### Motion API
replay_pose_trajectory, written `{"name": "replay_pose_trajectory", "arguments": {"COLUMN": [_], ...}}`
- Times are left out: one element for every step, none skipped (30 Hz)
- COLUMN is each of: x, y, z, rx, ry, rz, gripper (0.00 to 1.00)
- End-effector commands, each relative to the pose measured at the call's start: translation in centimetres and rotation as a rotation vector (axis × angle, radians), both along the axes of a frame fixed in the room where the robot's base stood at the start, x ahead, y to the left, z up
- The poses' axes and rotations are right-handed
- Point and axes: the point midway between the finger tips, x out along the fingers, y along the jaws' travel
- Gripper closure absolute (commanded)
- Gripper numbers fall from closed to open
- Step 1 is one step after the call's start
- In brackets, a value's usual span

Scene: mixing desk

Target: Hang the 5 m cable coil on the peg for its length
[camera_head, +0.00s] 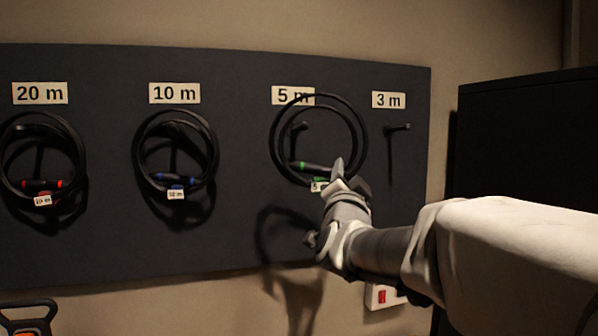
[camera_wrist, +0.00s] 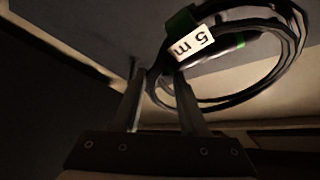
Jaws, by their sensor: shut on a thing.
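The 5 m cable coil (camera_head: 364,137) is a black ring with green bands and a white tag. My gripper (camera_head: 343,176) is shut on its lower right side and holds it upright in front of the board. The 5 m peg (camera_head: 299,128) shows through the coil's opening, left of centre, below the 5 m label (camera_head: 281,96), which the coil's top partly overlaps. The coil's shadow falls well below it, so it looks apart from the board. In the wrist view the coil (camera_wrist: 285,62) and its "5 m" tag (camera_wrist: 189,46) are beyond my gripper's fingers (camera_wrist: 160,80).
A 20 m coil (camera_head: 84,150) and a 10 m coil (camera_head: 215,150) hang on the dark board (camera_head: 240,85) at left. The 3 m peg (camera_head: 397,127) is bare, close right of the held coil. A black cabinet (camera_head: 530,130) stands at right.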

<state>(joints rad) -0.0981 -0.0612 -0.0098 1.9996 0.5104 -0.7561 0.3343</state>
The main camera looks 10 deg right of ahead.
Motion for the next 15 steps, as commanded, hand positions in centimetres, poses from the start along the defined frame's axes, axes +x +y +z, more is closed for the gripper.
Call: {"name": "replay_pose_trajectory", "arguments": {"x": [-0.1, -0.1, -0.1, 0.0, 0.1, 0.2, 0.4, 0.5, 0.7, 0.9, 1.1, 1.3, 1.5, 1.6, 1.9], "y": [0.0, 0.0, 0.0, 0.0, 0.0, 0.1, 0.1, 0.1, 0.2, 0.2, 0.2, 0.3, 0.3, 0.4, 0.4], "z": [0.5, 0.5, 0.6, 0.6, 0.6, 0.6, 0.7, 0.7, 0.6, 0.6, 0.6, 0.6, 0.6, 0.5, 0.5], "rx": [0.001, 0.001, 0.001, 0.001, 0.001, 0.001, 0.001, 0.001, 0.001, 0.001, 0.001, 0.001, 0.001, 0.001, 0.001], "ry": [-0.008, -0.008, -0.010, -0.010, -0.010, -0.010, -0.010, -0.010, -0.009, -0.009, -0.008, -0.008, -0.008, -0.008, -0.008], "rz": [0.000, 0.000, 0.000, 0.000, 0.000, 0.000, 0.000, 0.000, 0.001, 0.001, 0.001, 0.001, 0.001, 0.001, 0.001], "gripper": [1.00, 1.00, 1.00, 1.00, 1.00, 1.00, 1.00, 1.00, 1.00, 1.00, 1.00, 1.00, 1.00, 1.00, 1.00]}}
